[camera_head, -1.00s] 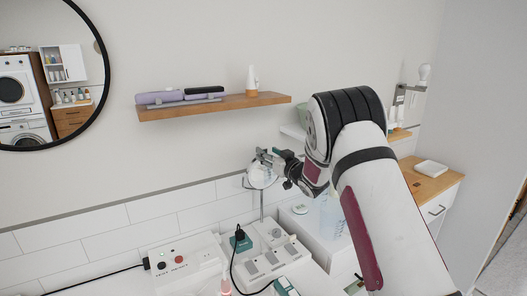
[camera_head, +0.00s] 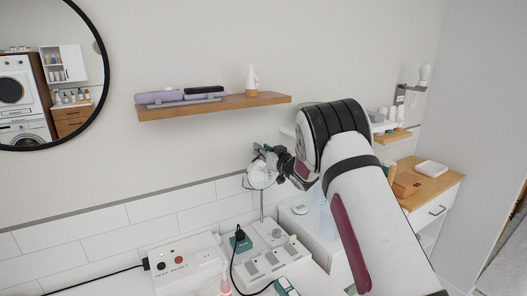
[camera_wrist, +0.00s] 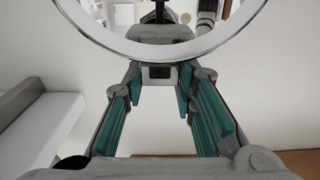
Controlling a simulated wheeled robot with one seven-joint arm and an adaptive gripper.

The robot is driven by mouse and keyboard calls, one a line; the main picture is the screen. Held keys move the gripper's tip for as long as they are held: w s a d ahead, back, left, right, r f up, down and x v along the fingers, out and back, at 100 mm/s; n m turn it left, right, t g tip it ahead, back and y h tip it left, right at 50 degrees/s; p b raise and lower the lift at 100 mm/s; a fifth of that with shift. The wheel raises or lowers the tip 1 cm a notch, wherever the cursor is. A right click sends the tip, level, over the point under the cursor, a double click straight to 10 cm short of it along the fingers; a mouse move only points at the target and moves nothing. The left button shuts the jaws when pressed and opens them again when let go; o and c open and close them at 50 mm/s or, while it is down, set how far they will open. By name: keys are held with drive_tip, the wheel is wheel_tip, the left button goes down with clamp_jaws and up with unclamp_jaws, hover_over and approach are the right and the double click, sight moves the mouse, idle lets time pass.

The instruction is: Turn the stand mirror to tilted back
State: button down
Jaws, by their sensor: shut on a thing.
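The stand mirror (camera_head: 262,178) is a small round mirror on a thin upright post, standing on the counter below the shelf. My gripper (camera_head: 262,153) is at the top edge of the mirror. In the wrist view the mirror's round rim (camera_wrist: 165,52) crosses the upper part of the picture, with a reflection of my gripper and arm in the glass. The green-padded fingers of my gripper (camera_wrist: 163,95) reach to the rim and are shut on it. The exact contact at the fingertips is partly hidden by the rim. The mirror's exact tilt is hard to tell.
A large round wall mirror (camera_head: 103,50) is at the left. A control box (camera_head: 180,270), a power strip (camera_head: 268,257) and cables crowd the counter. A wooden-topped cabinet (camera_head: 440,185) stands at right.

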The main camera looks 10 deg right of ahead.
drive_tip(key=shift+w+a+f+b, duration=0.2)
drive_tip(key=shift+w+b, duration=0.35)
drive_tip(key=shift+b, duration=0.1)
drive_tip(key=c, duration=1.3)
unclamp_jaws()
drive_tip(key=shift+f, duration=0.1)
drive_tip(key=shift+s, duration=0.1)
drive_tip(key=shift+s+d, duration=0.15)
drive_tip(key=shift+s, duration=0.1)
drive_tip(key=v, duration=1.1)
drive_tip(key=shift+s, duration=0.1)
